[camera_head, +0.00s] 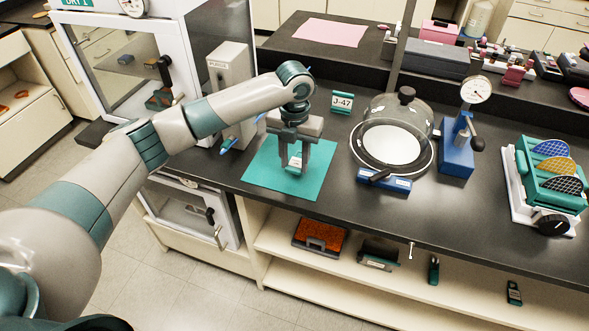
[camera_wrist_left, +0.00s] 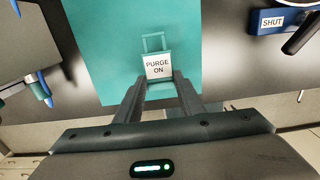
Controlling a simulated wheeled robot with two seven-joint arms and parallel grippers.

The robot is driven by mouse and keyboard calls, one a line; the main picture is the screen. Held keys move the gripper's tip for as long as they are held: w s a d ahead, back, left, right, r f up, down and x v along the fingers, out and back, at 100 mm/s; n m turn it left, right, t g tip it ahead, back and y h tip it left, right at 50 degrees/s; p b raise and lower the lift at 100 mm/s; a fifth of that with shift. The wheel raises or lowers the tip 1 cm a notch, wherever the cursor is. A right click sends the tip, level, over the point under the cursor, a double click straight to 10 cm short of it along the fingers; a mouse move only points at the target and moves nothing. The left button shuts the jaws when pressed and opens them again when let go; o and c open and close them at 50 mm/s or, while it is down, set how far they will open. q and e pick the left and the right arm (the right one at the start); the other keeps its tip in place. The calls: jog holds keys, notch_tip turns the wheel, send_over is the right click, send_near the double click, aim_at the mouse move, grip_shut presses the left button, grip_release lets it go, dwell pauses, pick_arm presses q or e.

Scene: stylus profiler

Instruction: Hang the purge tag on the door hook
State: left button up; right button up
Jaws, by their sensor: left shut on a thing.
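The purge tag (camera_wrist_left: 158,68) is a teal plate with a white "PURGE ON" label and a square loop at its top; it also shows in the head view (camera_head: 295,161). My left gripper (camera_head: 294,172) points down over the teal mat (camera_head: 262,180). In the left wrist view its fingers (camera_wrist_left: 160,88) are shut on the lower part of the tag. A white dry cabinet (camera_head: 186,48) stands at the back left, its glass door (camera_head: 125,65) carrying a black handle (camera_head: 165,72). I cannot clearly make out a hook on this door. My right gripper is not in view.
A grey box (camera_head: 230,75) stands beside the cabinet. Right of the mat are a J-47 sign (camera_head: 342,102), a glass bell jar (camera_head: 398,115), a blue dial gauge stand (camera_head: 457,145) and a teal wafer rack (camera_head: 555,180). The front bench strip (camera_head: 450,220) is clear.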

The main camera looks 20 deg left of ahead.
pick_arm(q)
jog(key=s+d+r+b, duration=0.3)
jog(key=s+d+r, duration=0.5)
jog(key=shift+s, duration=0.3)
jog(key=shift+o, duration=0.2)
